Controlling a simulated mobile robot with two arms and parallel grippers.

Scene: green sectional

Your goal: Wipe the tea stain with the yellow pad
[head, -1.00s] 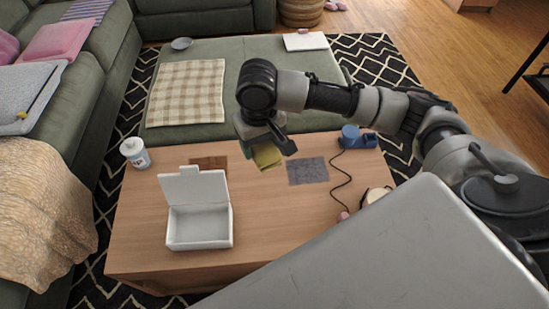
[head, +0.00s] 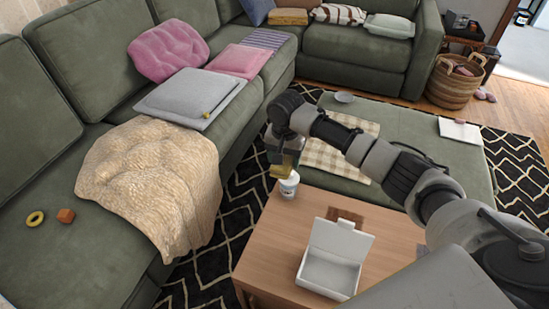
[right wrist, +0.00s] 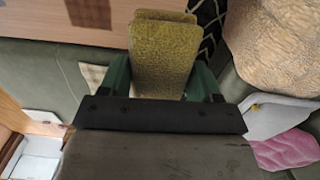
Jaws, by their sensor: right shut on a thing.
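My right gripper (head: 284,155) is shut on the yellow pad (head: 280,171). It holds the pad in the air by the far left corner of the wooden coffee table (head: 275,240), close to a white tub (head: 289,186). In the right wrist view the pad (right wrist: 162,50) sticks out between the two green fingers (right wrist: 160,80). It looks like a thick, rough yellow-olive slab. I cannot make out a tea stain in either view. My left gripper is not in view.
An open white box (head: 329,272) and a brown mat (head: 347,216) are on the table. A beige blanket (head: 150,175), grey cushion (head: 190,97) and pink cushions lie on the green sofa (head: 70,245). A yellow ring (head: 35,218) and orange cube (head: 66,215) lie at its near end.

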